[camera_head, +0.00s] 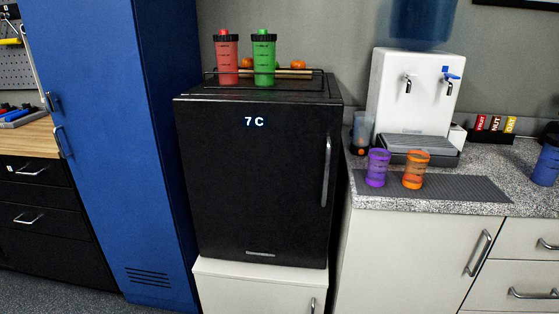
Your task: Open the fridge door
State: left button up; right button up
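A small black fridge (250,185) stands on a white cabinet in the middle of the camera_head view. Its door faces me and looks shut. A small display on the door's upper part reads "7 C". A vertical silver door handle (326,172) runs along the right side of the door. Neither of my grippers shows in this view.
A rack with red (227,58) and green (264,57) shaker bottles sits on the fridge. A tall blue locker (115,150) stands close on its left. On its right, a speckled counter (360,203) holds a water dispenser (412,95) and purple (377,169) and orange (415,171) cups.

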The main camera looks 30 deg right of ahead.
aim_at(260, 173)
jog(key=u, duration=0.65)
jog(key=i, duration=0.9)
jog(key=z, duration=1.3)
